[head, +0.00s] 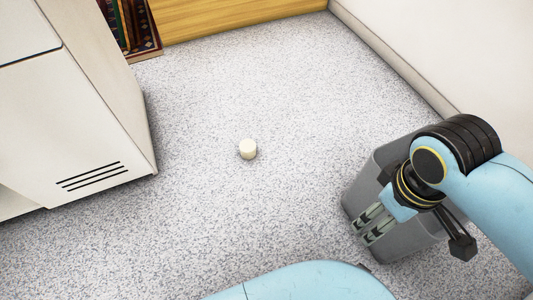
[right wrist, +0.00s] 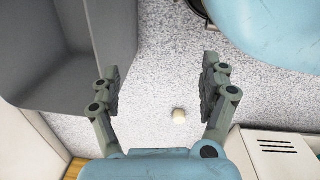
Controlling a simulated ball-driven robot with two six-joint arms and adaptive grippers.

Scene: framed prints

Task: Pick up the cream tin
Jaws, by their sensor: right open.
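The cream tin (head: 248,149) is a small pale cylinder standing on the speckled floor near the middle of the head view. It also shows small in the right wrist view (right wrist: 179,116), low between my right fingers and nearer the right one. My right gripper (head: 369,228) is at the lower right of the head view, over the grey bin and well apart from the tin. In the right wrist view its two fingers (right wrist: 160,80) are spread with nothing between them. My left gripper is not in view.
A grey bin (head: 357,190) stands below my right arm. A white cabinet (head: 85,130) with vent slots is at the left. A wooden panel (head: 230,15) and books (head: 128,25) are at the back, a white wall (head: 450,45) at the right. The floor around the tin is clear.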

